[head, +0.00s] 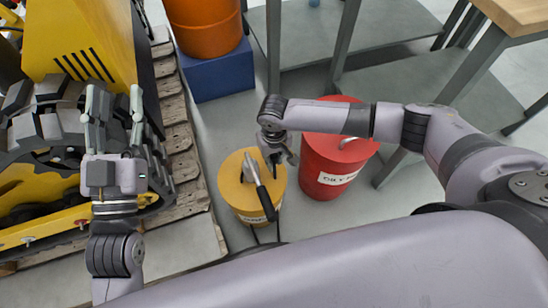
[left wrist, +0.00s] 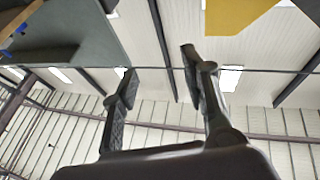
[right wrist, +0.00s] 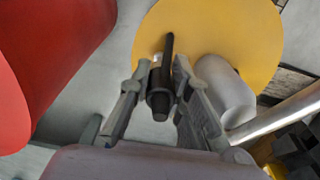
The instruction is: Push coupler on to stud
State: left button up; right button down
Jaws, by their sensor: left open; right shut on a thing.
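My right gripper (head: 283,157) is beside the yellow drum's pump in the head view. In the right wrist view its fingers (right wrist: 158,98) are closed on a dark cylindrical piece with a thin dark stem, which looks like the coupler (right wrist: 160,104). The yellow drum lid lies behind it. In the head view the fingers hide most of the coupler. My left gripper (head: 115,100) is open and empty, raised in front of the yellow tracked carrier (head: 85,40). I cannot make out the stud.
The yellow drum (head: 231,190) carries a grey pump with a black-gripped lever (head: 265,198). A red drum (head: 327,172) stands right of it. An orange drum (head: 206,25) on a blue block (head: 220,73) is behind. Grey shelving (head: 390,35) fills the back right.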

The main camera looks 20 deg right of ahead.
pick_arm(q)
jog(key=shift+f, duration=0.1)
dwell(0.4)
jog(key=shift+w+a+f+g+y+p, duration=0.1)
jog(key=shift+w+f+g+y+p, duration=0.1)
jog(key=shift+f+g, duration=0.35)
jog(key=shift+w+a+f+g+y+p, duration=0.15)
jog(key=shift+f+g+y, duration=0.1)
jog(key=shift+f, duration=0.45)
jog(key=shift+d+f, duration=0.1)
jog(key=shift+f, duration=0.15)
jog(key=shift+w+f+g, duration=0.15)
jog(key=shift+f+g, duration=0.55)
jog(key=shift+f, duration=0.15)
jog(key=shift+f+p, duration=0.15)
jog(key=shift+p, duration=0.15)
